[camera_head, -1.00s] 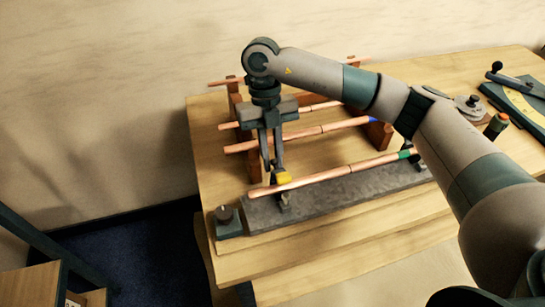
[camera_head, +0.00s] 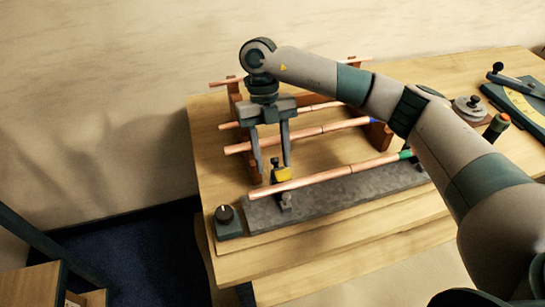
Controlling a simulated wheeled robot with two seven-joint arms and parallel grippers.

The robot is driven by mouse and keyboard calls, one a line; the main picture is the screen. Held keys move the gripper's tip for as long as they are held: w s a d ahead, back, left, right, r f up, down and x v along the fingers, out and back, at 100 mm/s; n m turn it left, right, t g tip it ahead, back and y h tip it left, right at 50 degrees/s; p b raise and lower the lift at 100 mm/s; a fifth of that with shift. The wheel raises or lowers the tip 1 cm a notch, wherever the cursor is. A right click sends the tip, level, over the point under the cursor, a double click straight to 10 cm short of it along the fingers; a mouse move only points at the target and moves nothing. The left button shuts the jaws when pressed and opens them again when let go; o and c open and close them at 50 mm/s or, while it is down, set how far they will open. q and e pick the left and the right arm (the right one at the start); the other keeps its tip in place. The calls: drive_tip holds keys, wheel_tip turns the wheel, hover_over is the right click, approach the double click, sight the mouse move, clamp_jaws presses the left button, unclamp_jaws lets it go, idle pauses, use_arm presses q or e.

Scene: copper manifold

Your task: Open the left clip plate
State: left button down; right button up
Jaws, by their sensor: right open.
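The left clip plate (camera_head: 281,175) is a small yellow piece at the left end of the grey base bar (camera_head: 320,196). It stands up just behind the copper pipe (camera_head: 318,178), near the pipe's left end; I cannot tell its exact angle. My right gripper (camera_head: 272,167) points down from above, around or just behind the yellow plate. Its two fingers are apart with nothing held between them. My left gripper is not in view.
A dark block with a round knob (camera_head: 227,221) sits left of the base bar. A wooden rack (camera_head: 378,134) holds several copper pipes behind. A red-topped button or handle (camera_head: 497,127) and a green tool (camera_head: 515,95) lie at right. The front table strip is clear.

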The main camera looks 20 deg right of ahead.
drive_tip(key=shift+p+v, duration=0.75)
drive_tip(key=shift+v, duration=2.1)
drive_tip(key=shift+r, duration=0.15)
